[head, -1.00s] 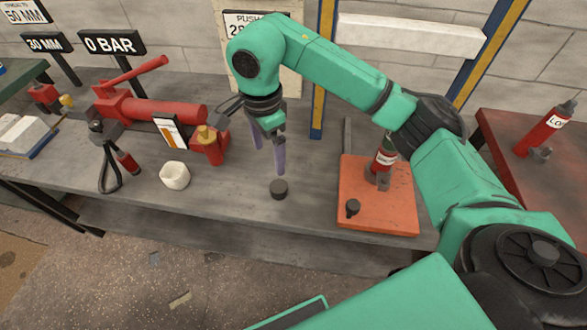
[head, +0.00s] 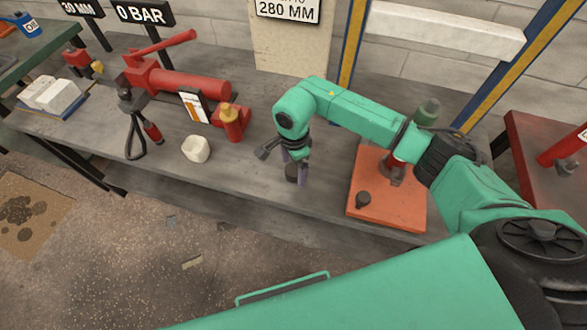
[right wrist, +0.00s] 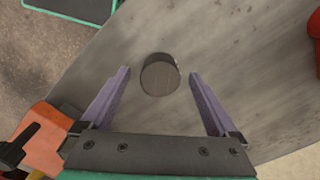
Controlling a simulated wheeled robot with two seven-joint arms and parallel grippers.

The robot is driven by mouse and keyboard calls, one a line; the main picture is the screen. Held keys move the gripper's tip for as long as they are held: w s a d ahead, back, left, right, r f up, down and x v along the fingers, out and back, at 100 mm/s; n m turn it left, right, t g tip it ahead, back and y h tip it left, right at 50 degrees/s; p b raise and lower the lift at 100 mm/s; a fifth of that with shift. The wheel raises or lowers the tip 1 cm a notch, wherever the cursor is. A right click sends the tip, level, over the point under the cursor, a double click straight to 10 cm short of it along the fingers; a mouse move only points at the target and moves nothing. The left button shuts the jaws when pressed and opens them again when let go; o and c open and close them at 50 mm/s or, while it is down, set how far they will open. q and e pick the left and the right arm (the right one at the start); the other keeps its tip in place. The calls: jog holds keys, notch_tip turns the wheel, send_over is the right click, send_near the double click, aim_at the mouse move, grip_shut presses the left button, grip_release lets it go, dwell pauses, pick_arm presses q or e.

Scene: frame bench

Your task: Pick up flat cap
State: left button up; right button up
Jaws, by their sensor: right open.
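The flat cap, a small dark round piece (head: 291,172), sits on the grey bench near its front edge. In the head view it is partly hidden by my right gripper (head: 297,174), which points down at it. In the right wrist view the cap (right wrist: 160,75) lies ahead of and between the two purple fingers of the right gripper (right wrist: 158,78). The fingers are spread with clear gaps on both sides of the cap. The gripper is open and empty. My left gripper does not show.
The bench's front edge (head: 240,204) is close.

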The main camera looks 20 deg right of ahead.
grip_shut()
